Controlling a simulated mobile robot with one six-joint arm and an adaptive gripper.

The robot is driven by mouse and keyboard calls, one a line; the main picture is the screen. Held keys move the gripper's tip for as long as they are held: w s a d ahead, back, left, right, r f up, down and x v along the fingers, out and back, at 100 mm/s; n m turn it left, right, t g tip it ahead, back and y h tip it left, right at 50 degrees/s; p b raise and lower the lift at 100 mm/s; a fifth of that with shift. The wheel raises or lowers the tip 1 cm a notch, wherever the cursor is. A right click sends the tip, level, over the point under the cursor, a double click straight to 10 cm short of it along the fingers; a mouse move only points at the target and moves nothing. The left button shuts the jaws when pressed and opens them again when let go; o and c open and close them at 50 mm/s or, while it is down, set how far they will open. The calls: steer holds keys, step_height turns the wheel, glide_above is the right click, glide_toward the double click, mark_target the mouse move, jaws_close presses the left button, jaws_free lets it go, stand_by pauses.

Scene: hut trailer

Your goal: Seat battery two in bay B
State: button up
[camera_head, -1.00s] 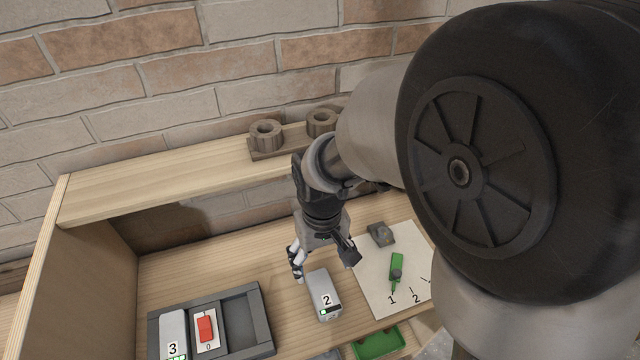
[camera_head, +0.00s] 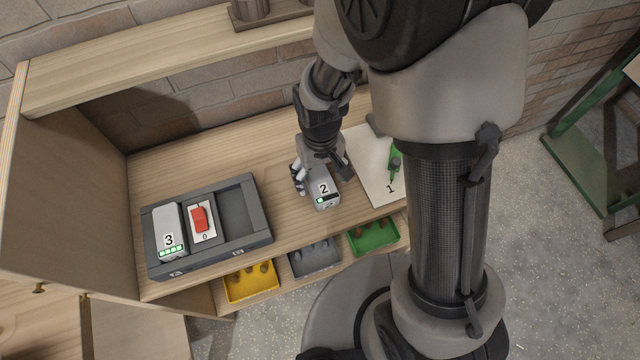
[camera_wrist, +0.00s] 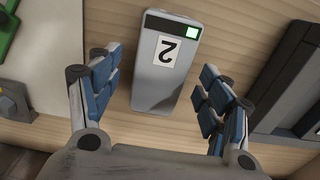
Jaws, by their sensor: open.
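Battery two (camera_head: 322,188), a grey block with a "2" label and one green light, lies on the wooden bench between the dock and a paper sheet. My gripper (camera_head: 321,176) is open over its rear part. In the wrist view, battery two (camera_wrist: 163,90) lies between the spread blue-padded fingers (camera_wrist: 162,88), with gaps visible on both sides. The dark grey dock (camera_head: 262,236) stands to the left. Its right bay, bay B (camera_head: 238,212), is empty. Its left bay holds battery three (camera_head: 168,235), showing several green lights.
A red switch (camera_head: 200,219) on a plate marked 0 sits between the bays. The paper sheet (camera_head: 372,185) with a green tool (camera_head: 394,163) is right of battery two. Yellow (camera_head: 250,284), grey (camera_head: 315,260) and green (camera_head: 373,237) bins line the front. A shelf (camera_head: 150,62) runs behind.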

steer(key=shift+f, duration=0.55)
steer(key=shift+r, duration=0.1)
steer(key=shift+c, duration=0.4)
steer(key=c, duration=1.4)
steer(key=shift+r, duration=0.1)
